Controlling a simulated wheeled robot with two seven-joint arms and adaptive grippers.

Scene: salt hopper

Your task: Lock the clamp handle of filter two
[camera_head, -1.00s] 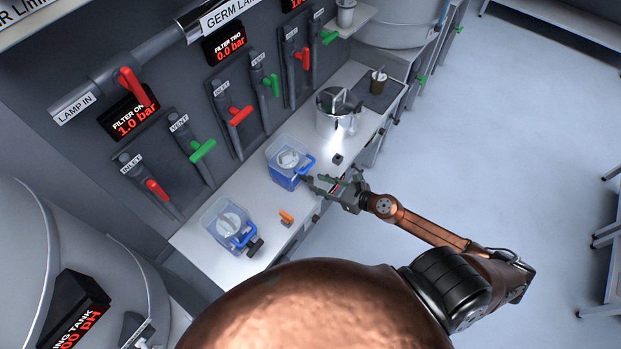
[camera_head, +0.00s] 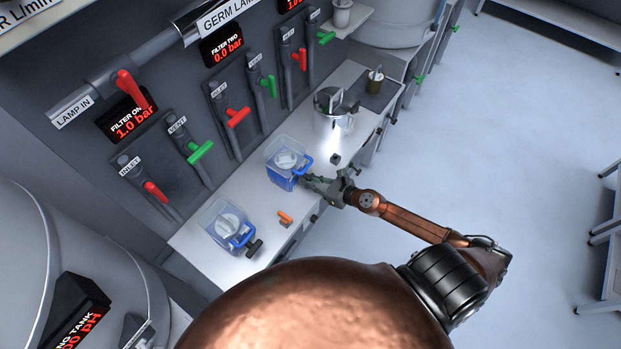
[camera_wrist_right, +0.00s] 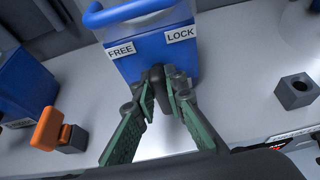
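Filter two is a blue housing with a clear top (camera_head: 287,163) on the white bench. Its blue front (camera_wrist_right: 155,55) fills the upper middle of the right wrist view, with a FREE label (camera_wrist_right: 121,51) at left and a LOCK label (camera_wrist_right: 181,34) at right. The black clamp handle (camera_wrist_right: 158,76) sticks out below and between the labels. My right gripper (camera_wrist_right: 163,92) has its green-padded fingers on either side of the handle, closed in on it. In the head view my right gripper (camera_head: 312,180) is at the housing's front. My left gripper is out of view.
Filter one, a similar blue housing (camera_head: 228,224), stands nearer on the bench. An orange-topped block (camera_head: 285,217) lies between them, a dark block (camera_head: 336,159) to the right. A steel pot (camera_head: 334,118) stands farther back. Valve panels line the wall.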

